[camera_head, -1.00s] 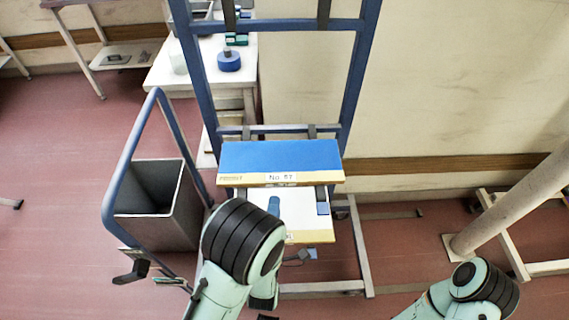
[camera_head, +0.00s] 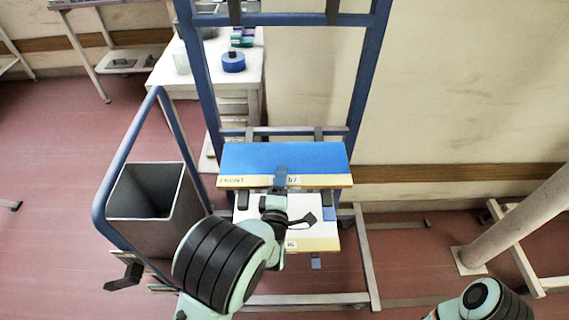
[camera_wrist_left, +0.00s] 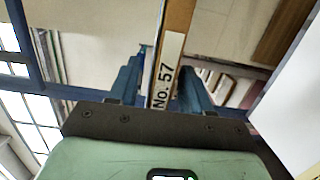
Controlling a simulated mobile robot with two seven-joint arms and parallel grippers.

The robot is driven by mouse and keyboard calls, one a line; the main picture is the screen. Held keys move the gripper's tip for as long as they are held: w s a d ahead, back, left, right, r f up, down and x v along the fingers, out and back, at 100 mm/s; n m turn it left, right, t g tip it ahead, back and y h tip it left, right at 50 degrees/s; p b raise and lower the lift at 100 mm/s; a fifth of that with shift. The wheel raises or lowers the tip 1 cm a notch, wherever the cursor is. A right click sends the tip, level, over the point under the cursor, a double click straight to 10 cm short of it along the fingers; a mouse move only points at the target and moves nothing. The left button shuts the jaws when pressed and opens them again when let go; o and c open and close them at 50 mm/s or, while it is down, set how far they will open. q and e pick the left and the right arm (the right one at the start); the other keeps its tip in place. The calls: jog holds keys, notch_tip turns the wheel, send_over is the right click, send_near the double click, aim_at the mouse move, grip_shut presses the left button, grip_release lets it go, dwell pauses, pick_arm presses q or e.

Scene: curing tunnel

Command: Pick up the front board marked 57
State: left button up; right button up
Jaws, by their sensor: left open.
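The front board marked 57 (camera_head: 240,158) has a blue top and a yellow front edge reading "FRONT". It lies flat on the blue rack, and my gripper partly covers its number label. In the left wrist view the board's edge (camera_wrist_left: 166,70) reads "No. 57" and runs between the two blue fingers. My left gripper (camera_head: 281,178) is at the middle of that front edge. It is open, with one finger on each side of the edge and gaps visible in the left wrist view (camera_wrist_left: 163,82). My right arm shows at the bottom right, its gripper out of view.
A white board (camera_head: 322,229) with a yellow edge lies lower, under my left wrist. The blue rack frame (camera_head: 363,75) rises behind. A grey bin (camera_head: 150,225) and a blue rail (camera_head: 122,165) stand left. A white table (camera_head: 185,75) is behind left.

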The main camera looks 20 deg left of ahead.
pick_arm(q)
jog(key=shift+w+a, duration=0.2)
jog(key=shift+w, duration=1.05)
grip_shut()
jog(key=shift+r, duration=0.1)
notch_tip(320, 180, up, 20)
jog(key=p, duration=0.4)
jog(key=shift+p, duration=0.35)
pick_arm(e)
jog(key=shift+g, duration=0.4)
jog(key=r, duration=0.1)
jog(key=s+r, duration=0.1)
jog(key=r, duration=0.2)
jog(key=shift+s, duration=0.4)
